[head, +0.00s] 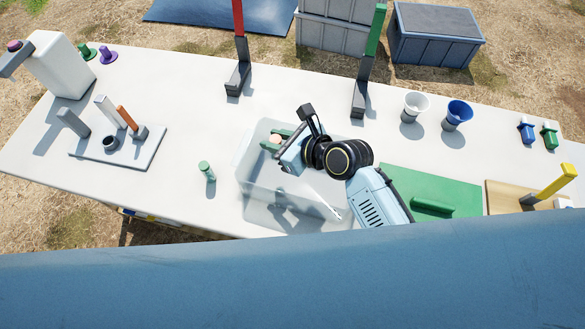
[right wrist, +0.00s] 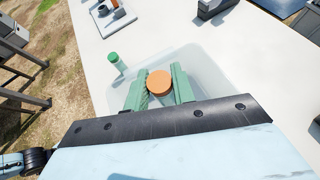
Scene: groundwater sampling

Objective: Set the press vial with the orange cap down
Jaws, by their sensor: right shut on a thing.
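The press vial with the orange cap (right wrist: 159,82) is between the green fingers of my right gripper (right wrist: 159,90) in the right wrist view. Only its cap shows clearly; its body is hidden below. In the head view my right gripper (head: 277,141) is over the left part of a clear plastic bin, with the pale orange cap (head: 275,139) between its fingers. I cannot tell whether the vial touches the bin floor. My left gripper is not in view.
The clear bin (head: 250,200) stands mid-table. A green-capped vial (head: 206,171) stands left of it. A grey tray with posts (head: 88,152) is further left. Red and green posts, white and blue cups (head: 458,113) and a green mat (head: 430,180) surround it.

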